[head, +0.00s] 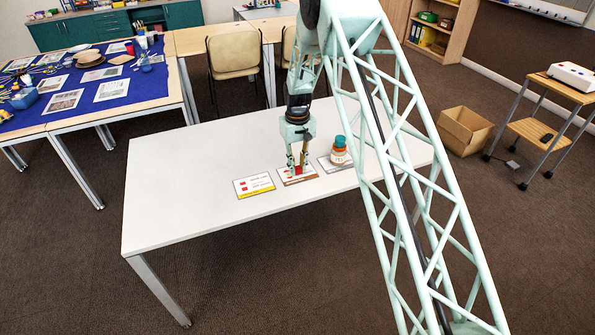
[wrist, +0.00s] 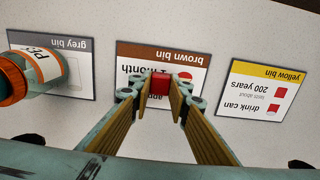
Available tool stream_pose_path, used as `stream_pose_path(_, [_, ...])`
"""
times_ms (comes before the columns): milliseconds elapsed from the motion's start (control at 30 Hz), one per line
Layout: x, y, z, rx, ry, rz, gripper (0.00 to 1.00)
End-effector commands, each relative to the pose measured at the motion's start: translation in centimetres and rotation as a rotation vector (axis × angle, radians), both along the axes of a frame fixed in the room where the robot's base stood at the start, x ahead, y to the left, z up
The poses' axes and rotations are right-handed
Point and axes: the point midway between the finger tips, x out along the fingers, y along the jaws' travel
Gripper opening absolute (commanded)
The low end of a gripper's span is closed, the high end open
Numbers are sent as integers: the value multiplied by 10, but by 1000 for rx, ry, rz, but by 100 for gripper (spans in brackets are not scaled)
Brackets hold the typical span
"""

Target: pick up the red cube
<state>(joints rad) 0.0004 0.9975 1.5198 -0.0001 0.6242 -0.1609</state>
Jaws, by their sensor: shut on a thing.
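The red cube (wrist: 160,84) is between the fingertips of my gripper (wrist: 160,92) in the wrist view. My gripper is shut on it, over the brown bin card (wrist: 131,60). In the head view my gripper (head: 297,167) points down at the white table (head: 185,180), with the red cube (head: 298,170) low between the fingers. I cannot tell whether the cube touches the card or is slightly above it.
A yellow bin card (head: 254,186) lies left of my gripper in the head view. A bottle with an orange cap (head: 339,152) stands on the grey bin card (head: 330,165) to the right. The table's left part is clear. A cluttered blue-covered table (head: 60,108) stands at far left.

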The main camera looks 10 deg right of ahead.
Motion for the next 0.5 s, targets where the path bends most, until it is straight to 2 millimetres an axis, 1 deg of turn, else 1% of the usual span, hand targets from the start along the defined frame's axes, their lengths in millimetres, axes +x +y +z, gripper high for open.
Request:
stream_pose_path(267, [0,0,2,0,0,0,10])
stream_pose_path(500, [0,0,14,0,-1,0,10])
